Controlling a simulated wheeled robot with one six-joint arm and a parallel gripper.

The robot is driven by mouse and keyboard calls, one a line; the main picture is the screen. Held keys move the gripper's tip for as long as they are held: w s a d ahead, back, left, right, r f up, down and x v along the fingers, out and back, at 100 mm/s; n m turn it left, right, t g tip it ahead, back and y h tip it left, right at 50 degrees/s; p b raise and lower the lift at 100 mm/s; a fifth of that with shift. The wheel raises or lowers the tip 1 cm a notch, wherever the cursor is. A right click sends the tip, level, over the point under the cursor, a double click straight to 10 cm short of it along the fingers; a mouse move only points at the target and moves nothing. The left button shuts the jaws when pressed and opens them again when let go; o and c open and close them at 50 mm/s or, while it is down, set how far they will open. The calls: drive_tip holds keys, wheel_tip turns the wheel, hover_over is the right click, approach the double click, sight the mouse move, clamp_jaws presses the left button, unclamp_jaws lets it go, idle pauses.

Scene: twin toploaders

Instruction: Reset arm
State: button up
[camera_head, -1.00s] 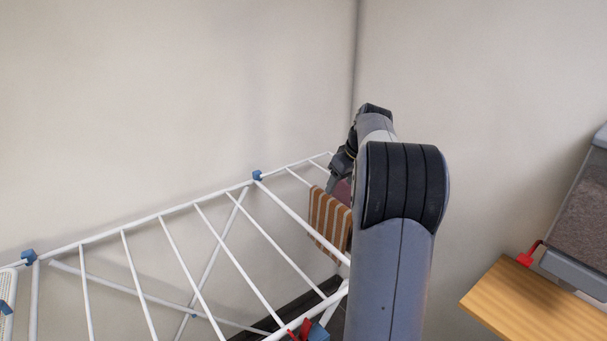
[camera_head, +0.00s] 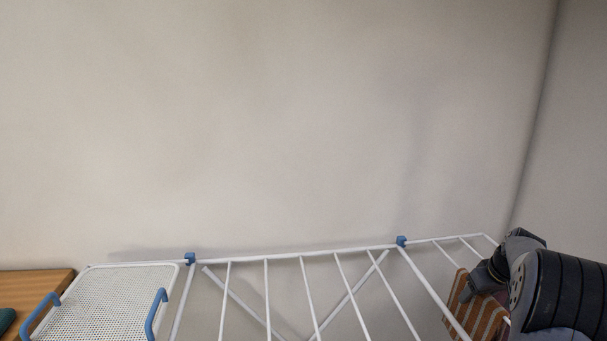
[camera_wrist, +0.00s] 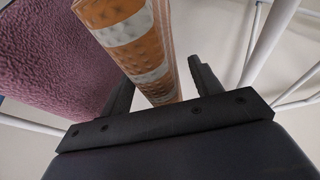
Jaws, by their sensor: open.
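My gripper (camera_wrist: 160,85) is open in the wrist view, its two dark fingers apart. An orange and white striped cloth (camera_wrist: 140,40) hangs just beyond and between the fingers; I cannot tell whether they touch it. The cloth also shows in the head view (camera_head: 478,315) at the lower right, over the drying rack (camera_head: 300,254). My arm is at the lower right of the head view and hides part of the cloth. The fingertips are not clear in the head view.
A purple fluffy cloth (camera_wrist: 55,50) hangs beside the striped one. A white mesh tray (camera_head: 110,300) with blue handles is at the lower left, near a wooden surface (camera_head: 30,290). A bare wall stands behind the rack.

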drive_tip(key=shift+r+p, duration=1.35)
drive_tip(key=shift+r, duration=0.65)
drive_tip(key=shift+f, duration=0.1)
